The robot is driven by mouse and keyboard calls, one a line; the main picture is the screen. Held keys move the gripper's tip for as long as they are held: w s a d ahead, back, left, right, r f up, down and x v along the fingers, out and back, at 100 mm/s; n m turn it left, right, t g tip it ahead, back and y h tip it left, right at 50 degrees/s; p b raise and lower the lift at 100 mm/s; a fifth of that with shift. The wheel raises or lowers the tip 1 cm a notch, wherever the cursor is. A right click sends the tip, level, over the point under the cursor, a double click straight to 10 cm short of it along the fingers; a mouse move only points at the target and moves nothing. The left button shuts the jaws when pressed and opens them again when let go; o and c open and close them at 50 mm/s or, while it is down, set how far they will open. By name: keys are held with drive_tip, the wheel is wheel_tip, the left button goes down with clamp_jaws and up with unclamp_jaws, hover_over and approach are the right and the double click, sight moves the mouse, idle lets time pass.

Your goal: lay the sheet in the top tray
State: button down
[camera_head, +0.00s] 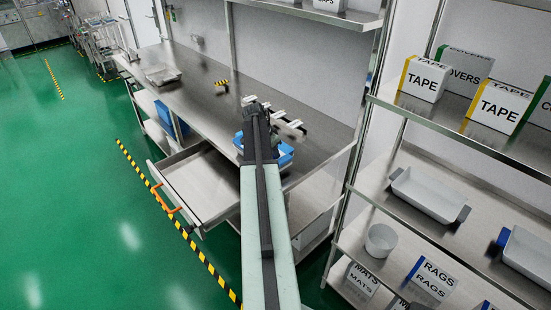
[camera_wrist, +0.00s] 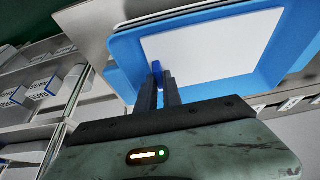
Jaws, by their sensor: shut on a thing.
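A blue tray (camera_wrist: 218,87) fills the upper right of the wrist view, with more blue at its left side that looks like another tray under it. A white sheet (camera_wrist: 215,45) shows inside the blue rim; I cannot tell whether it rests on the tray floor or hangs just above. My gripper (camera_wrist: 160,76) is shut on a small darker blue tab at the sheet's near left corner. In the head view the blue tray (camera_head: 284,157) stands on the steel bench, partly hidden behind my arm. My gripper's fingers are hidden there.
The steel bench (camera_head: 205,75) runs left, with a small metal tray (camera_head: 162,75) on it. White and black fixtures (camera_head: 280,115) stand behind the blue tray. An open drawer (camera_head: 205,185) juts out at the front. A shelf rack (camera_head: 465,145) with boxes and bins stands right.

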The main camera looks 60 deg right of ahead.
drive_tip(key=shift+f, duration=0.25)
drive_tip(key=c, duration=1.5)
unclamp_jaws()
drive_tip(key=shift+r, duration=0.1)
drive_tip(key=shift+r, duration=0.1)
drive_tip(key=shift+r+p, duration=0.3)
drive_tip(key=shift+p, duration=0.15)
drive_tip(key=p+v, duration=1)
drive_tip(key=v, duration=0.1)
drive_tip(key=shift+a+r+p, duration=0.25)
drive_tip(key=shift+p, duration=0.1)
